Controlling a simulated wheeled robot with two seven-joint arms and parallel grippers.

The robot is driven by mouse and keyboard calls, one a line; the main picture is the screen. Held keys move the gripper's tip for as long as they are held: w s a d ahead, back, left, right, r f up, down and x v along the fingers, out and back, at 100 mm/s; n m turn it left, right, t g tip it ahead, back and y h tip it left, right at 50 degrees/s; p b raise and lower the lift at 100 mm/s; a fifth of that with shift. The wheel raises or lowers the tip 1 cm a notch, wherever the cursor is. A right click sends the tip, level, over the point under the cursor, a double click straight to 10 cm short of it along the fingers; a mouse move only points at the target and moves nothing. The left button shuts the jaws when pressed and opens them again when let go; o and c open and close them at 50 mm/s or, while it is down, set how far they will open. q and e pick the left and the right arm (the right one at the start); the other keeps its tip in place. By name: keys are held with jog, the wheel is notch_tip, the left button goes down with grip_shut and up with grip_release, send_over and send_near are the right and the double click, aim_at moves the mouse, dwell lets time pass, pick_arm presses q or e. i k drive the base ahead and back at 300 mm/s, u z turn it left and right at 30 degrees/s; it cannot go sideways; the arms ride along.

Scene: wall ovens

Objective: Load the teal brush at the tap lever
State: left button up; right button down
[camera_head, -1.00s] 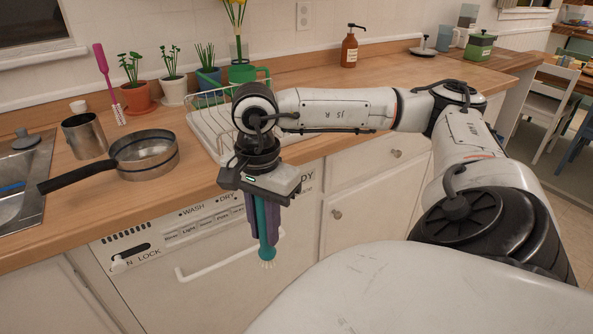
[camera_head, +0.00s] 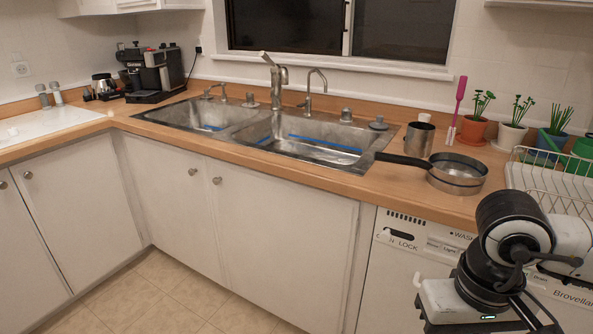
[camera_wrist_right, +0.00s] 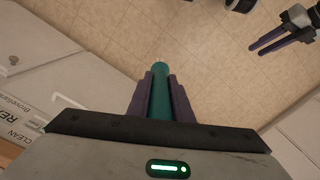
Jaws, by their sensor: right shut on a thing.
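The teal brush (camera_wrist_right: 160,92) is clamped between the purple fingers of my right gripper (camera_wrist_right: 160,98) in the right wrist view, its pale tip pointing away over the floor. In the head view only my right wrist shows at the lower right; its fingers and the brush are below the frame. The tap (camera_head: 276,80), with its lever (camera_head: 266,58) angled up at the top, stands behind the double sink, far to the left of my right wrist. My left gripper (camera_wrist_right: 254,50) shows at the upper right of the wrist view; its finger gap is unclear.
The metal sink (camera_head: 240,118) has two basins with blue strips. A saucepan (camera_head: 458,178), a metal cup (camera_head: 418,140), a pink brush (camera_head: 460,92) and potted plants (camera_head: 473,130) stand right of it. A dish rack (camera_head: 520,165) is near my wrist. The counter's front strip is clear.

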aim_at(262, 54)
jog(key=z, duration=0.1)
jog(key=k, duration=0.55)
jog(key=u, duration=1.45)
jog(key=i, duration=2.85)
jog(key=z, duration=1.65)
jog(key=i, duration=0.3)
jog(key=z, duration=0.05)
